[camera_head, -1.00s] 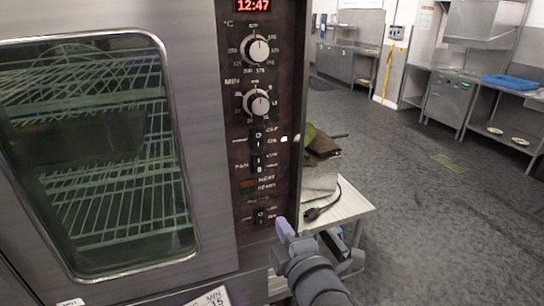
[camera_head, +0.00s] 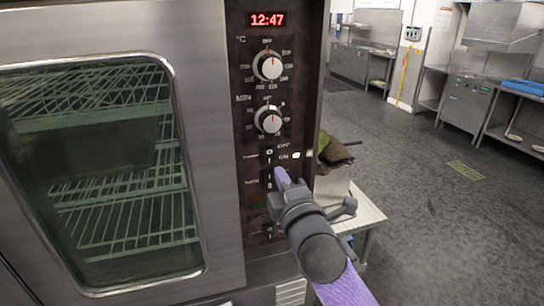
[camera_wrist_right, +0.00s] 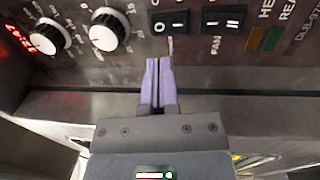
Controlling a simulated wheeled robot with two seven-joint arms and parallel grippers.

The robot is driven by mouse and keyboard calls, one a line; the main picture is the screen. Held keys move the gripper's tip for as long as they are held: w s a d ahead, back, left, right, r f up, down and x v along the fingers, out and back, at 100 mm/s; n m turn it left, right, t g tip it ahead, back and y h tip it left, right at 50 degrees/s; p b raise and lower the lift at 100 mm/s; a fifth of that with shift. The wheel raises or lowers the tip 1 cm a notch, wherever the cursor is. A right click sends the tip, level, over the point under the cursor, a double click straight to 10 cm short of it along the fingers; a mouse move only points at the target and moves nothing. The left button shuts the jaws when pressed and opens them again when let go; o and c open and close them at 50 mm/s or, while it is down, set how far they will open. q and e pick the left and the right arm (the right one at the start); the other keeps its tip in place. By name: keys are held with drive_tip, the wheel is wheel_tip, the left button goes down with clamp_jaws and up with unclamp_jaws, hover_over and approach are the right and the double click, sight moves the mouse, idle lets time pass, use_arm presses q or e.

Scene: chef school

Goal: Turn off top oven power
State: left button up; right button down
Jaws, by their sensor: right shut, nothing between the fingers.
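The top oven (camera_head: 220,60) fills the left of the head view, its glass door closed. Its dark control panel (camera_head: 247,95) has a red display reading 12:47 (camera_head: 267,20), two round dials and rocker switches below. The power switch (camera_head: 268,158), marked OFF and ON, is under the lower dial; a white light shows beside ON. It also shows in the right wrist view (camera_wrist_right: 170,23). My right gripper (camera_head: 281,177) is shut and empty, its purple fingertips just below and in front of that switch; contact is not clear. It also shows in the wrist view (camera_wrist_right: 153,62). My left gripper is out of view.
The fan switch (camera_wrist_right: 223,20) sits beside the power switch. A small white table (camera_head: 368,212) with dark cloth items (camera_head: 335,152) stands right of the oven. Open grey floor (camera_head: 420,200) lies to the right, with steel counters (camera_head: 465,105) behind.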

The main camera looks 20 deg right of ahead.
sight(268, 152)
drive_tip(key=w, duration=0.6)
drive_tip(key=shift+a+r, duration=0.1)
drive_tip(key=shift+r, duration=0.25)
drive_tip(key=shift+s, duration=0.1)
drive_tip(key=shift+p, duration=0.3)
